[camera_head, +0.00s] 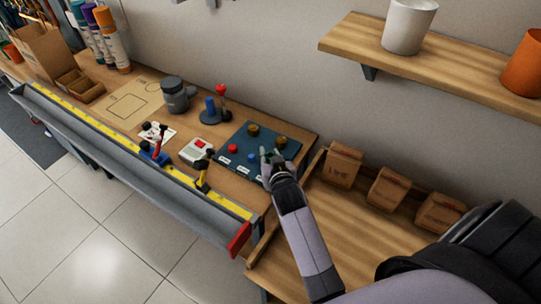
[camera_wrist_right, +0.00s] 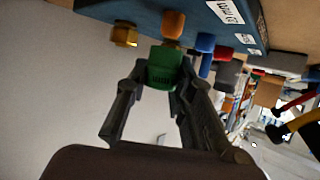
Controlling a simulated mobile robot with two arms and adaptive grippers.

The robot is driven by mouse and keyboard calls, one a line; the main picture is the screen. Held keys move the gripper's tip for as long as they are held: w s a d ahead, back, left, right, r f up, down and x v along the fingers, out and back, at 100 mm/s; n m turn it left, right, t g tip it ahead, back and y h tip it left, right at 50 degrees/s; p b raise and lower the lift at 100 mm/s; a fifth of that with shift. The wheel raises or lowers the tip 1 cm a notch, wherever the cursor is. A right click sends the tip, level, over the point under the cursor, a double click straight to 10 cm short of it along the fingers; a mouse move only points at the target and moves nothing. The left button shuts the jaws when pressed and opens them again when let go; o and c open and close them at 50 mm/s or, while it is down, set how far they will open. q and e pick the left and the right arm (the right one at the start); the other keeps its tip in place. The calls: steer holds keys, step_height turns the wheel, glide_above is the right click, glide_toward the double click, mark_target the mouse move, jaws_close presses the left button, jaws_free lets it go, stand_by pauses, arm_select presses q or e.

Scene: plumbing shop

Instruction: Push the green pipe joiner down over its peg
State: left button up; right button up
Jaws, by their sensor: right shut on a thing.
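The green pipe joiner (camera_wrist_right: 163,68) is between the fingers of my right gripper (camera_wrist_right: 160,80), which is shut on it. In the wrist view, which looks tipped over, the joiner's end meets or overlaps an orange-brown peg piece (camera_wrist_right: 172,24) on the dark blue board (camera_wrist_right: 220,14). I cannot tell whether it is around a peg. In the head view my right gripper (camera_head: 268,160) is at the right part of the board (camera_head: 235,138) and mostly hides the joiner. My left gripper is not in view.
A brass piece (camera_wrist_right: 124,34), a blue piece (camera_wrist_right: 205,42) and a red piece (camera_wrist_right: 223,53) stand close by on the board. A red-topped box (camera_head: 197,150) and a joystick-like stand (camera_head: 221,100) are to the left. Cardboard boxes (camera_head: 341,166) stand at right.

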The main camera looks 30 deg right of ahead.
steer(key=shift+f, duration=0.25)
steer(key=shift+f+b, duration=0.65)
steer(key=shift+f, duration=0.15)
steer(key=shift+f, duration=0.15)
steer(key=o, duration=0.8)
steer(key=shift+o, duration=0.2)
step_height(320, 180, up, 10)
